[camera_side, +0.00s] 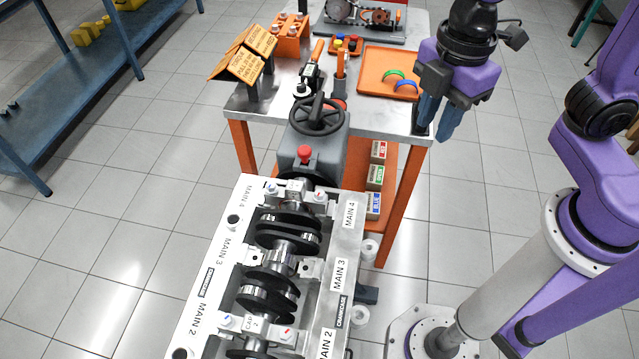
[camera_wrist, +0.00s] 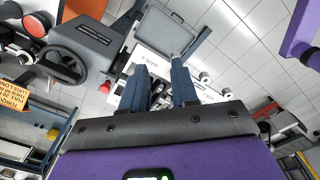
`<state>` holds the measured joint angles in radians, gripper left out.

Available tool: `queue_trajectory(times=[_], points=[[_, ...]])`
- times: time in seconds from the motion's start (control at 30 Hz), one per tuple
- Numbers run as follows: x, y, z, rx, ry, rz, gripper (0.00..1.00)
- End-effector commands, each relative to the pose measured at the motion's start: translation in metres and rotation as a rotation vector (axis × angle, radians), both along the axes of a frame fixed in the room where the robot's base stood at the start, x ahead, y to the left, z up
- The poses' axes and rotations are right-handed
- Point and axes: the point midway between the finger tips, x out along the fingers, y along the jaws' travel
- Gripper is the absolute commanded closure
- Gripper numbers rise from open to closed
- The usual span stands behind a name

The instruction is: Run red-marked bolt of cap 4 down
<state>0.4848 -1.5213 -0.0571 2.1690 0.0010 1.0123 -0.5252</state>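The engine block (camera_side: 181,318) lies at the lower centre of the side view, with the crankshaft (camera_side: 284,247) in it. Cap 4 (camera_side: 296,190) is at the far end, beside the MAIN 4 labels. Two bolt heads show on it: the right one (camera_side: 319,197) appears to carry a red mark, while the left one's (camera_side: 272,189) mark is too small to read surely. How far each bolt is down cannot be told. My gripper (camera_side: 436,130) hangs beside the cart's right edge, well away from cap 4. Its blue fingers are apart and empty, also in the wrist view (camera_wrist: 161,72).
A grey unit with a handwheel (camera_side: 316,115) and red knob (camera_side: 304,154) stands behind cap 4. The cart (camera_side: 260,105) bears orange-handled tools (camera_side: 341,65), an orange tray (camera_side: 372,72) and a sign (camera_side: 244,54). Labelled boxes (camera_side: 375,176) sit on its lower shelf.

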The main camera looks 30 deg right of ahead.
Motion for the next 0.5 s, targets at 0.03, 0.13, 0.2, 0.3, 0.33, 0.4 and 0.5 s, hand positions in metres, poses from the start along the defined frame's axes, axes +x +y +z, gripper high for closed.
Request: queue_trajectory(times=[0.03, 0.13, 0.2, 0.3, 0.33, 0.4, 0.5], points=[[0.011, 0.017, 0.002, -0.003, 0.001, 0.058, 0.71], [0.032, 0.046, 0.005, -0.007, 0.001, 0.184, 0.71], [0.046, 0.067, 0.007, -0.009, 0.001, 0.272, 0.71], [0.063, 0.094, 0.009, -0.013, 0.001, 0.391, 0.71], [0.068, 0.101, 0.009, -0.013, 0.002, 0.424, 0.71], [0.077, 0.116, 0.010, -0.016, 0.003, 0.490, 0.71], [0.086, 0.131, 0.010, -0.016, 0.002, 0.563, 0.71]])
